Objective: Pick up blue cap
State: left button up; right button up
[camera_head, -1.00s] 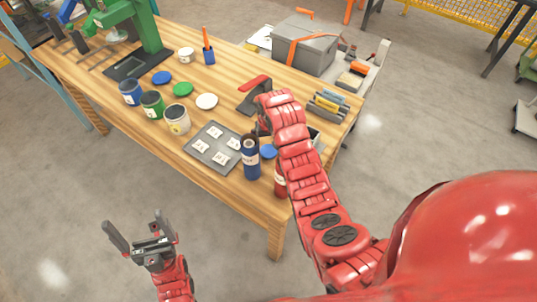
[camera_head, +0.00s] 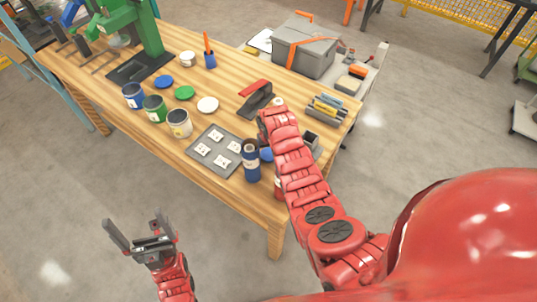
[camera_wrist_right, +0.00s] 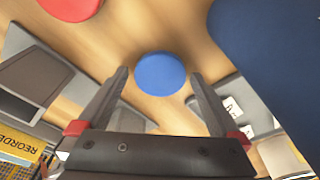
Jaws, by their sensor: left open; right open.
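A round blue cap (camera_wrist_right: 160,73) lies flat on the wooden table in the right wrist view, between and beyond my right fingertips. In the head view this cap (camera_head: 266,154) shows beside the blue bottle (camera_head: 251,160), partly hidden by my right arm. My right gripper (camera_wrist_right: 158,76) is open and empty, pointing down over the cap; in the head view it is mostly hidden by its arm. My left gripper (camera_head: 134,220) is open and empty, off the table's front left. Another blue lid (camera_head: 162,81) lies farther back, near the blue can (camera_head: 132,95).
The blue bottle (camera_wrist_right: 275,45) stands close right of the cap in the wrist view, and a red round object (camera_wrist_right: 70,5) is at upper left. A grey tray (camera_head: 222,132), green can (camera_head: 154,108), white can (camera_head: 179,123) and red-handled stapler-like tool (camera_head: 257,97) are nearby.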

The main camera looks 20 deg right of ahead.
jog(key=shift+c, duration=0.3)
jog(key=c, duration=1.1)
jog(key=shift+c, duration=0.2)
jog(key=shift+r, duration=0.1)
